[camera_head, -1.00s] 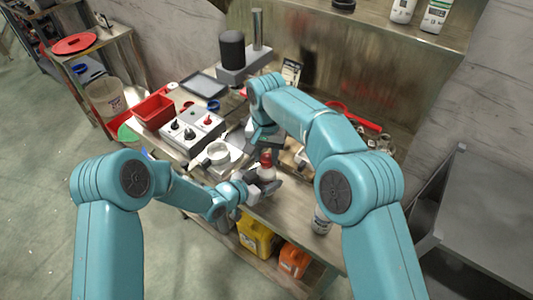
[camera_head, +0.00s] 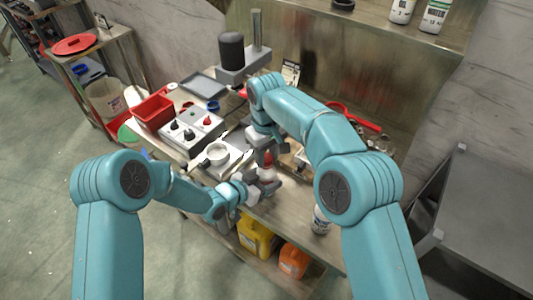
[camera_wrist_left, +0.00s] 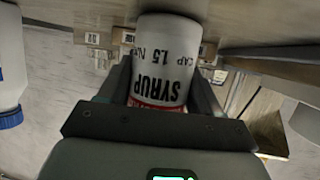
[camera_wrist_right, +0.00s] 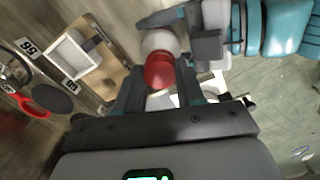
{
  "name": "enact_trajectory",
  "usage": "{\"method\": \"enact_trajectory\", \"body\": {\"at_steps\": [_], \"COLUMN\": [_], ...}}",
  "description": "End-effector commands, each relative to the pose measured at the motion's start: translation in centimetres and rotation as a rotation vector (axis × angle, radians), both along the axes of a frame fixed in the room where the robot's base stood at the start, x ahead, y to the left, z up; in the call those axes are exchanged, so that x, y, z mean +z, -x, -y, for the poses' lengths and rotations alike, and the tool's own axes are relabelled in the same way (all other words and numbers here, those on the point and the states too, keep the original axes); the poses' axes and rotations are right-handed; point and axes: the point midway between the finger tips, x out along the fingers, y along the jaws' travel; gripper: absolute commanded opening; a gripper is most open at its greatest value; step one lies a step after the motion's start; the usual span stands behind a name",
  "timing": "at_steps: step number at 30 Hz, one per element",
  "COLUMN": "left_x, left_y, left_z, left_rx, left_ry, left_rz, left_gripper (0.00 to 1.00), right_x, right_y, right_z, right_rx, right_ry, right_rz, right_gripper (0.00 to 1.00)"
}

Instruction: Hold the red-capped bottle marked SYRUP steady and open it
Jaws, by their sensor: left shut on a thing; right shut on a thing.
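The white SYRUP bottle (camera_wrist_left: 165,60) sits between the fingers of my left gripper (camera_wrist_left: 160,88), its label upside down in the left wrist view. In the head view the bottle (camera_head: 267,174) stands at the front of the bench, with the red cap (camera_head: 267,158) on top. My left gripper (camera_head: 256,190) is shut around its body. My right gripper (camera_wrist_right: 160,78) is shut on the red cap (camera_wrist_right: 158,72), seen between its fingers in the right wrist view. The cap is on the bottle's neck; whether it is loosened cannot be told.
A control box (camera_head: 192,128), a red bin (camera_head: 154,112) and a grey tray (camera_head: 203,86) lie to the left. Yellow (camera_head: 256,236) and orange (camera_head: 293,260) jugs are on the shelf below.

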Motion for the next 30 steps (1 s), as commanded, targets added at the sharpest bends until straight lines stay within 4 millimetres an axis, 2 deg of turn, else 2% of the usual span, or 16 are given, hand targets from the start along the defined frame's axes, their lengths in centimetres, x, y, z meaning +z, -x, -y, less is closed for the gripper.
{"method": "enact_trajectory", "body": {"at_steps": [30], "left_x": [0.1], "left_y": [0.0], "left_z": [0.0], "left_rx": [0.0], "left_ry": [0.001], "left_rz": [0.002], "left_gripper": [0.0], "right_x": [2.2], "right_y": [0.0], "right_z": [0.0], "right_rx": [0.0], "right_ry": [0.0], "right_rz": [0.0], "right_gripper": [0.01]}}
